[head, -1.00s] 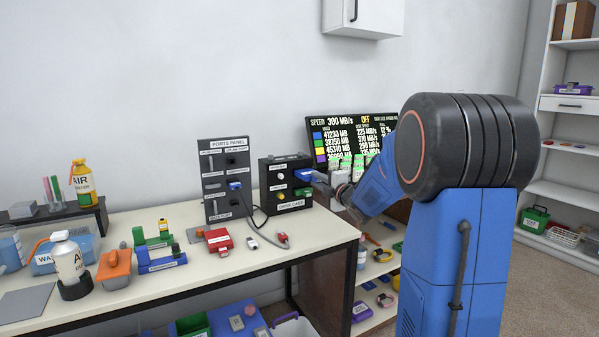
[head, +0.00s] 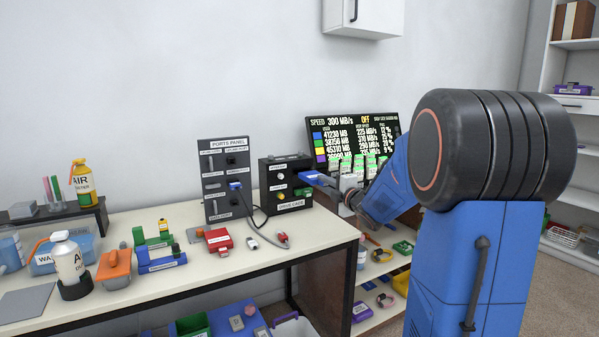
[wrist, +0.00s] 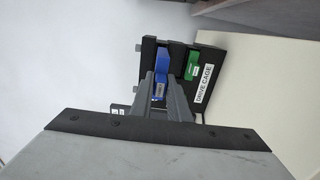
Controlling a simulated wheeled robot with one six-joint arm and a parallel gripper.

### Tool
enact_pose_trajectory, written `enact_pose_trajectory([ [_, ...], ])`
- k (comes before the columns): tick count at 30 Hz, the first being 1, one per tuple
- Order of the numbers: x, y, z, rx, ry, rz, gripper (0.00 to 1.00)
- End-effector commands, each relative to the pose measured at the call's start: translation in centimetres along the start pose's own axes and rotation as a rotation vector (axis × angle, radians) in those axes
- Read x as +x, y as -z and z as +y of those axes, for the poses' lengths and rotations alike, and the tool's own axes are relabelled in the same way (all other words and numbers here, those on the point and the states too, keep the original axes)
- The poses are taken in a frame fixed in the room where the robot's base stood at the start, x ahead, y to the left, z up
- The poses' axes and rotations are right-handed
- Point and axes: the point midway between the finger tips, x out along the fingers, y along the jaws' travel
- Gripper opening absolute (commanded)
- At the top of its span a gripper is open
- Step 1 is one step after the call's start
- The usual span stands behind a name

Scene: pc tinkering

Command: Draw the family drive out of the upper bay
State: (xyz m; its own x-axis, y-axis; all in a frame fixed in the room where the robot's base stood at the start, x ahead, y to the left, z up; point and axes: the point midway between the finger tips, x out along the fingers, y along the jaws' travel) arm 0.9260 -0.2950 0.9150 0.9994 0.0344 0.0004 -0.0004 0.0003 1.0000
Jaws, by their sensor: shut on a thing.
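The blue family drive (head: 318,179) is at the upper bay of the black drive cage (head: 270,184). A long part of it stands out to the right of the cage in the head view. I cannot tell whether its inner end is still inside the bay. My gripper (head: 343,187) is shut on the drive's outer end. The wrist view shows the blue drive (wrist: 160,62) between the grey fingers (wrist: 161,87), in line with the cage. A green drive (wrist: 193,66) sits in the other bay, beside the "DRIVE CAGE" label.
The ports panel (head: 224,180) stands left of the cage with a blue plug and grey cable. A red box (head: 217,239) and loose plugs lie in front. A screen (head: 352,141) stands behind my arm. Open shelves (head: 380,270) are below, right of the bench.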

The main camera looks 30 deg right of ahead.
Motion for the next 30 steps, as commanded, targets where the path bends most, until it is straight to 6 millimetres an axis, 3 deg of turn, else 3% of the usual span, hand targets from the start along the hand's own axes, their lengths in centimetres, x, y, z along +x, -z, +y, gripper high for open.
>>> enact_pose_trajectory([
  [11, -0.3, 0.0, 0.1, 0.000, 0.000, 0.000, 0.00],
  [30, -4.8, 0.0, 2.4, -0.001, -0.001, -0.001, 0.00],
])
